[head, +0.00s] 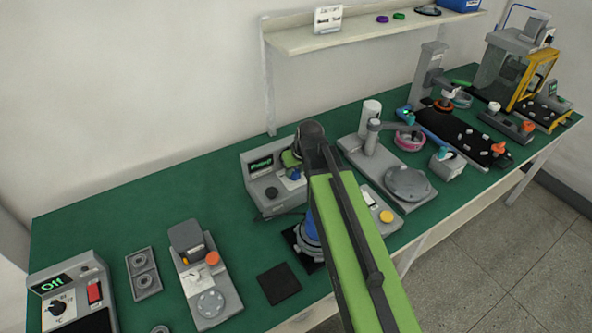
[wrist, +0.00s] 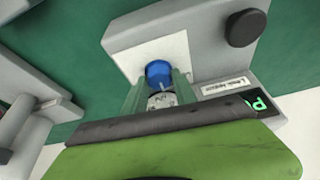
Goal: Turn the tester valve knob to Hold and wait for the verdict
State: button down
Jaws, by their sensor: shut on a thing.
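The tester (head: 262,192) is a grey box near the middle of the green bench, with a lit green display (head: 261,165). The display's word is too small to read; in the wrist view it begins with P (wrist: 258,103). The blue valve knob (wrist: 158,72) sits on a white panel of the tester. My gripper (wrist: 158,88) is shut on this knob, one finger on each side. In the head view my gripper (head: 291,163) reaches the tester from above. Its fingers hide part of the panel, and the knob's setting cannot be read.
A round black part (wrist: 246,27) stands on the tester beside the knob. A grey fixture with a round plate (head: 407,183) stands right of my arm. A blue-based part (head: 305,243) is partly behind my arm.

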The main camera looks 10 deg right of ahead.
jog(key=shift+s+a+m+h, duration=0.1)
jog(key=shift+m+h, duration=0.4)
jog(key=shift+m, duration=0.85)
jog(key=shift+a+m+h, duration=0.1)
jog(key=shift+m+h, duration=0.4)
jog(key=shift+m, duration=0.85)
jog(key=c, duration=1)
grip_release()
